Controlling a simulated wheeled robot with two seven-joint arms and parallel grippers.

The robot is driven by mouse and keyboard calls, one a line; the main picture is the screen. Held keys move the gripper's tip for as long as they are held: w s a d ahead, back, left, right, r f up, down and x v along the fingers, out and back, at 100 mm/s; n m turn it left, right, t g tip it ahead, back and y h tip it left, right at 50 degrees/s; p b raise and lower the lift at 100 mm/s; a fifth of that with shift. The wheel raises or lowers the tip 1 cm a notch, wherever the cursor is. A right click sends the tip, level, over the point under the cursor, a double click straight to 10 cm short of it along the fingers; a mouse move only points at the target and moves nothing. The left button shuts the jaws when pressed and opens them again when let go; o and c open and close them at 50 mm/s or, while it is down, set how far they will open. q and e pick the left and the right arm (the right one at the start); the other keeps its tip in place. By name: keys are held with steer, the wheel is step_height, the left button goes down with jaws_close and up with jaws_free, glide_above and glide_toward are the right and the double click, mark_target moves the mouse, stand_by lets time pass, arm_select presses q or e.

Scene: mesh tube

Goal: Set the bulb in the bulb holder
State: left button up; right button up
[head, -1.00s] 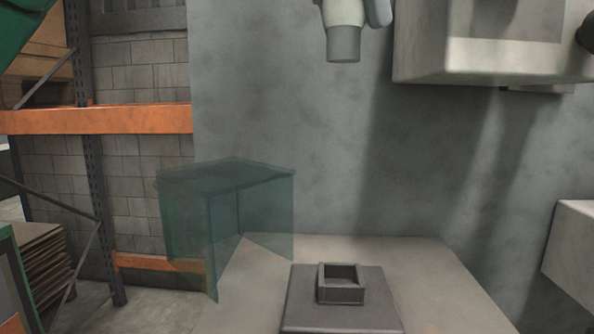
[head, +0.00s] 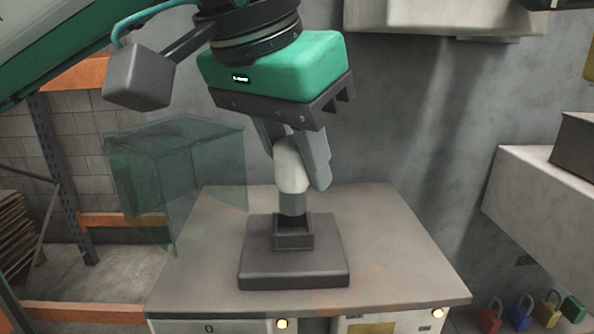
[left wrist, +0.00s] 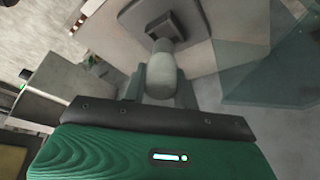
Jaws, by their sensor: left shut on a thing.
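The bulb (head: 292,172) has a pale rounded body and a grey cylindrical base, which points down. My left gripper (head: 300,165) is shut on its pale body and holds it nearly upright. The bulb holder (head: 294,241) is a dark square socket on a dark plate (head: 294,272) on the table. The base's lower end is at the holder's opening in the head view; I cannot tell whether it is inside or just above. In the left wrist view the bulb (left wrist: 161,75) points at the holder (left wrist: 172,27). My right gripper is not in view.
The grey table (head: 400,270) is clear around the plate. A translucent green panel box (head: 175,170) stands at its left. A pale ledge (head: 540,220) is at the right, with several coloured padlocks (head: 520,312) below it. An orange-beamed rack (head: 90,75) stands behind left.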

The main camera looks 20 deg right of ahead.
mark_target(296, 187)
arm_select(q)
step_height(296, 187, down, 3)
steer(key=shift+w+a+r+p, duration=0.1)
steer(key=shift+p, duration=0.25)
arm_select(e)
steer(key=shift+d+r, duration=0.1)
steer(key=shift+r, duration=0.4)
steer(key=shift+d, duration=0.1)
arm_select(q)
steer(key=shift+f, duration=0.25)
steer(key=o, duration=1)
steer(key=shift+c, duration=0.2)
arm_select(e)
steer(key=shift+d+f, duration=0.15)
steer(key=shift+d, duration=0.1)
